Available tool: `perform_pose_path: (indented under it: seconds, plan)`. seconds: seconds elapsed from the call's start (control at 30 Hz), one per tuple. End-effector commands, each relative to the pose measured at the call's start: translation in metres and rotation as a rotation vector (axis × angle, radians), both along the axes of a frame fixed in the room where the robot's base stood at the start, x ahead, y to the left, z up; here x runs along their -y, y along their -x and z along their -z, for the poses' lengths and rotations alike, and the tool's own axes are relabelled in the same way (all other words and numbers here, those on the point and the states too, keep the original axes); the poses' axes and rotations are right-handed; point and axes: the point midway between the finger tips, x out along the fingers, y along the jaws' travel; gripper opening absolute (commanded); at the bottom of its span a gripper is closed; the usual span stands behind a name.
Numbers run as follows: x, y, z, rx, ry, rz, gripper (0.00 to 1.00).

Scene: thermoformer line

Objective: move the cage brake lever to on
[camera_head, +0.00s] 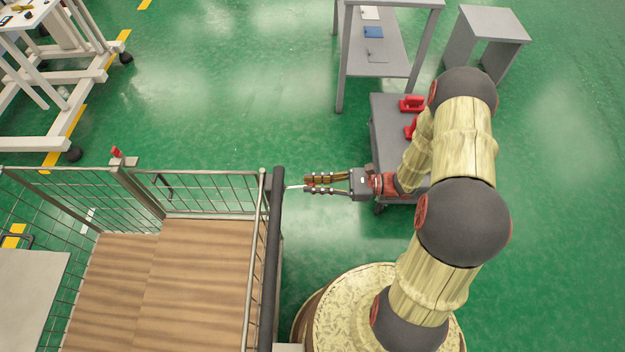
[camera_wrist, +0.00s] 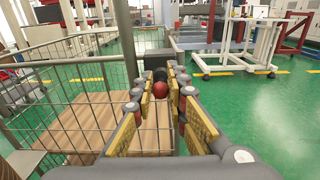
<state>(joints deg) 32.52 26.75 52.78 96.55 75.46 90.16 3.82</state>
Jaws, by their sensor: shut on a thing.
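My gripper (camera_head: 308,183) reaches left to the dark bar along the right side of the wire cage (camera_head: 213,173). Its two fingers are close together around the end of the cage brake lever (camera_head: 293,187), a thin pale rod that comes off this side. In the wrist view the lever's red ball knob (camera_wrist: 160,90) sits between the fingers of my gripper (camera_wrist: 162,77), with a dark round part just beyond it. The fingers hide most of the lever in the head view, and I cannot read its on or off marking.
The cage has a bare wooden floor (camera_head: 200,280). A grey cart (camera_head: 390,125) with red items stands behind my forearm. A grey shelf table (camera_head: 378,55) and a small grey stand (camera_head: 490,25) are at the back.

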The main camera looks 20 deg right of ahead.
Motion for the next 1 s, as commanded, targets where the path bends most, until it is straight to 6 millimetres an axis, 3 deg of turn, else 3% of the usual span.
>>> perform_pose_path:
  seconds: [0.3, 0.73, 1.0]
  plan:
    - [0.0, 0.0, 0.002, 0.0, 0.001, 0.0, 0.0]
    - [0.002, 0.0, 0.026, 0.0, 0.002, 0.001, 0.0]
    - [0.002, 0.0, 0.026, 0.0, 0.002, 0.001, 0.0]
